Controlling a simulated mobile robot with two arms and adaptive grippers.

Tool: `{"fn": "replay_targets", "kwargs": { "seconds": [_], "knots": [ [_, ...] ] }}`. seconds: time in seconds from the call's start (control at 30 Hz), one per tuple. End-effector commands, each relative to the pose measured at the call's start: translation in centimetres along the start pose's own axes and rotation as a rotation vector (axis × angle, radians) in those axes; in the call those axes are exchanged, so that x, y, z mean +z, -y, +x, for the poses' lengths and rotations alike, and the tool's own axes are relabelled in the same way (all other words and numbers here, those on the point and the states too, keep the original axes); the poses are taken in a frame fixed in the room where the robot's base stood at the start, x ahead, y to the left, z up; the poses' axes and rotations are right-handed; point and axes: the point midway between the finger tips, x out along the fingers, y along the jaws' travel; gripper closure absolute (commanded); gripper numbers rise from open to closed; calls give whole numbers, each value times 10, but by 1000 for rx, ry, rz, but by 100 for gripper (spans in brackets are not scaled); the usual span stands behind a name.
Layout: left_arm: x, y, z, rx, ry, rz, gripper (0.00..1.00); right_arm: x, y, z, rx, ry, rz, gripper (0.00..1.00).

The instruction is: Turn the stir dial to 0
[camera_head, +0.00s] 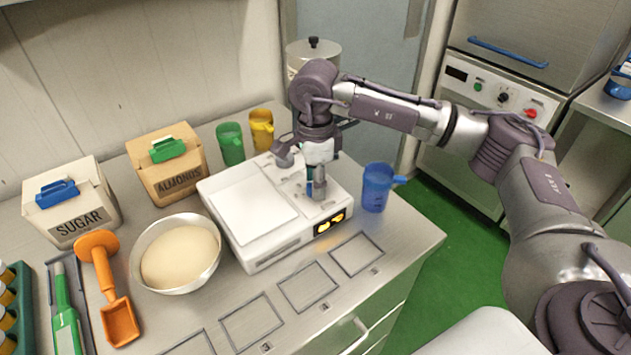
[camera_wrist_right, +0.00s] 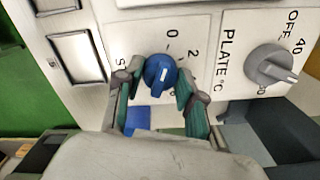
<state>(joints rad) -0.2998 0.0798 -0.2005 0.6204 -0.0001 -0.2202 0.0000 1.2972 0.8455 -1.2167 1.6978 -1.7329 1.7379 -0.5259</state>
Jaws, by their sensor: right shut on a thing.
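The white stirring plate unit (camera_head: 262,257) stands on the steel counter, with a lit display (camera_head: 330,222) on its front. My right gripper (camera_head: 317,190) reaches down onto its top panel from above. In the right wrist view, the blue stir dial (camera_wrist_right: 160,72) sits between the fingertips of my right gripper (camera_wrist_right: 158,88), which is shut on it. A white mark shows on the dial, running roughly up and down in the picture. The labels 0 and 2 show above and right of it; other numbers are partly hidden. My left gripper is not in view.
A grey plate dial (camera_wrist_right: 272,68) sits beside the stir dial. A blue cup (camera_head: 376,188) stands right of the unit. Green (camera_head: 231,144) and yellow (camera_head: 261,130) cups stand behind. A bowl (camera_head: 150,275) is at left. Marked squares (camera_head: 306,285) in front are empty.

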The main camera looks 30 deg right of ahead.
Motion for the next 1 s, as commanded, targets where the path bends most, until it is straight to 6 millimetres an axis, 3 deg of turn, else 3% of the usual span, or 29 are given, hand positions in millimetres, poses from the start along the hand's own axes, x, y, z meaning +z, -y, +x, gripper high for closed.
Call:
{"fn": "replay_targets", "kwargs": {
  "seconds": [0.17, 0.2, 0.37, 0.73, 1.0],
  "knots": [
    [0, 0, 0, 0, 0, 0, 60, 0, 1, -2, -5, 3, -1, 96],
    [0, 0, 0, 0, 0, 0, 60, 0, 1, -2, -5, 3, -1, 60],
    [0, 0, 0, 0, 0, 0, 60, 0, 1, -1, -4, 2, 0, 36],
    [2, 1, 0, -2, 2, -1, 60, 0, 1, -6, -3, 1, 0, 36],
    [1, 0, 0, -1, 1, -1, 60, 1, 1, -55, -6, 4, -2, 36]
  ]
}}
